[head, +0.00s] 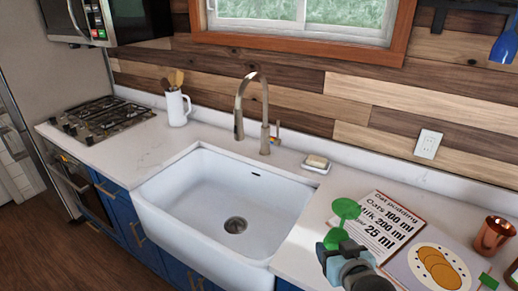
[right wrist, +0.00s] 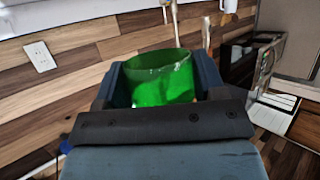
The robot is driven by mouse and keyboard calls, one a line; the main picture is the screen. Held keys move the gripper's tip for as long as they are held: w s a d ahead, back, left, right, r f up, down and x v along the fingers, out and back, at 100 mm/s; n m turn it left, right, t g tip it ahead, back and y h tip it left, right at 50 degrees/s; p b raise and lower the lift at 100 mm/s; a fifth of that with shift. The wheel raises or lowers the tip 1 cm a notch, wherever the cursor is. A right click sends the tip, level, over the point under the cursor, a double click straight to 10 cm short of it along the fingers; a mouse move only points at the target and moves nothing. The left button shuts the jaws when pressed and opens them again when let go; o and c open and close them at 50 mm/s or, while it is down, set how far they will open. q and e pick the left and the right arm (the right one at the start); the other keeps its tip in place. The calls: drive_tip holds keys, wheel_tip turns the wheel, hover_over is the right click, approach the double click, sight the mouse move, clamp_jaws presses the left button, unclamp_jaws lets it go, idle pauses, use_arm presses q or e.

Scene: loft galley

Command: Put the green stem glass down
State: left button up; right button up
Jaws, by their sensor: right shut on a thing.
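The green stem glass (head: 346,209) shows in the head view over the counter to the right of the sink. My right gripper (head: 335,243) is shut on it, at its nearer green part. A round green end and a short stem stick out beyond the jaws toward the wall. In the right wrist view, the green glass (right wrist: 160,78) fills the gap between the two dark fingers. I cannot tell whether it touches the counter or exactly how it is tilted. My left gripper is not in view.
A recipe card (head: 392,214) lies right beside the glass. A board with round biscuits (head: 406,262) and a copper mug (head: 494,236) are farther right. Bare counter (head: 309,224) lies between sink and card.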

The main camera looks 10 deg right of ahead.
drive_tip(key=shift+a+r, duration=0.1)
